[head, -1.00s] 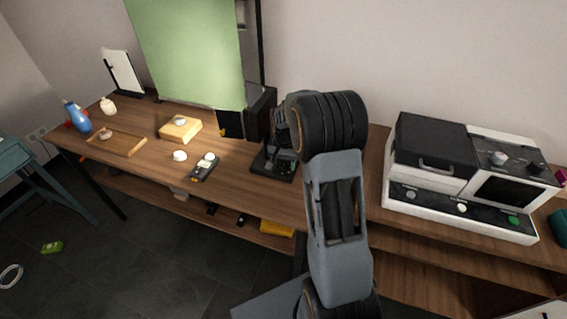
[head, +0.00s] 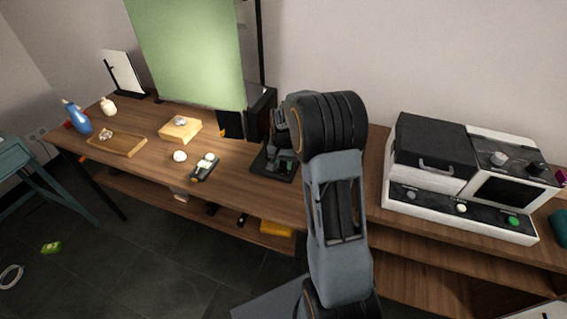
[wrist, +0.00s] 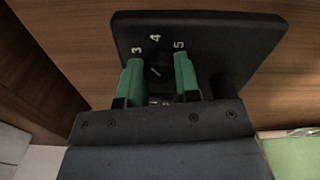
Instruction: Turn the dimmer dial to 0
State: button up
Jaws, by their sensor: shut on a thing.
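The dimmer is a black plate (wrist: 225,32) with the white numbers 3, 4 and 5 showing in the wrist view. Its dark dial (wrist: 155,73) has a pale pointer line that shows between my fingers. My gripper (wrist: 159,63) has a green finger on either side of the dial and is shut on it. The other numbers, including 0, are hidden or out of view, so I cannot read the exact setting. In the head view, the dimmer's black base (head: 264,163) stands on the table, partly hidden by my arm.
The wooden table (head: 225,185) carries a white and black appliance (head: 460,220) at right. A green panel (head: 190,50) stands behind. To the left are a small black remote-like device (head: 205,167), a white round piece (head: 180,156), a yellow block (head: 180,131) and a wooden tray (head: 118,144).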

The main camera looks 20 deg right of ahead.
jog(key=n, duration=0.4)
jog(key=shift+n+p, duration=0.3)
jog(key=shift+p, duration=0.1)
jog(key=n, duration=0.4)
jog(key=shift+n, duration=0.3)
jog(key=n+p, duration=0.1)
jog(key=n, duration=1.3)
jog(key=shift+n, duration=0.3)
jog(key=n, duration=0.4)
jog(key=shift+p, duration=0.3)
jog(key=n, duration=0.4)
jog(key=shift+n, duration=0.4)
jog(key=n, duration=0.4)
jog(key=shift+n, duration=0.4)
